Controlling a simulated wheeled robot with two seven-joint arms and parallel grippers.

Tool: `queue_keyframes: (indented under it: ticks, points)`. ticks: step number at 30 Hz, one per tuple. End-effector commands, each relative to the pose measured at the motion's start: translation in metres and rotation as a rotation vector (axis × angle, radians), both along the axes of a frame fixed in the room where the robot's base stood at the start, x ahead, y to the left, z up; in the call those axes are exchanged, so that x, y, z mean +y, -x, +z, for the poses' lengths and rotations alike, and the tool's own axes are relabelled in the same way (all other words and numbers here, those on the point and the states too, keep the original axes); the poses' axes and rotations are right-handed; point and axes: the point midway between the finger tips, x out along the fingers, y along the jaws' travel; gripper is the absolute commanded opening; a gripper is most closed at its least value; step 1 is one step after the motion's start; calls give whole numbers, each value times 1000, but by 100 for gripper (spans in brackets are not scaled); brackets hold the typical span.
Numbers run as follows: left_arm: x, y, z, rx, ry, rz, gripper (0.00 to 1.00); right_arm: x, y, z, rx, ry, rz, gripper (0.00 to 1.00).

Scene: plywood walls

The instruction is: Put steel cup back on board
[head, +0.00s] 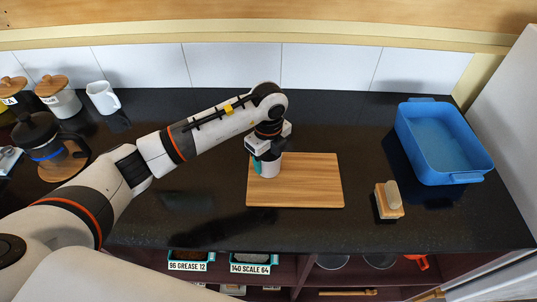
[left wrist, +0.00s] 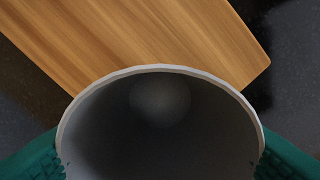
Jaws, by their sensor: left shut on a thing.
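The steel cup (head: 271,168) is grey and upright, at the left part of the wooden board (head: 310,181) in the head view. My left gripper (head: 266,160) comes down on the cup from above and is shut on its sides. In the left wrist view the cup's round open rim (left wrist: 160,70) fills the lower middle, with my teal fingers at both sides. The bare board (left wrist: 140,35) shows beyond it. I cannot tell whether the cup's base touches the board. My right gripper is not in view.
A blue tub (head: 440,140) stands at the right, with a wood-backed brush (head: 389,200) left of it. A white mug (head: 103,98), lidded jars (head: 58,96) and a dark press pot (head: 42,140) stand at the left.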

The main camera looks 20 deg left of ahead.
Motion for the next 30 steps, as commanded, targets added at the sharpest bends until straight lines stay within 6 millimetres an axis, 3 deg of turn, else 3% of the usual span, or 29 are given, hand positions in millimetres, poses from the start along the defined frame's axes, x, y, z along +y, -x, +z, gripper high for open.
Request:
queue_keyframes:
  ticks: [8,9,13,24,30]
  points:
    - [0,0,-3,-1,0,-1,36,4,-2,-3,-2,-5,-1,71]
    - [0,0,-3,-1,0,-1,61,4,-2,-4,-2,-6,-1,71]
    - [0,0,-2,-1,0,-1,81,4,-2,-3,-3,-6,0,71]
    - [0,-1,4,-2,0,-1,81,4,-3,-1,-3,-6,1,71]
    - [0,-2,36,-8,1,-2,81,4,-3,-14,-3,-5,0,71]
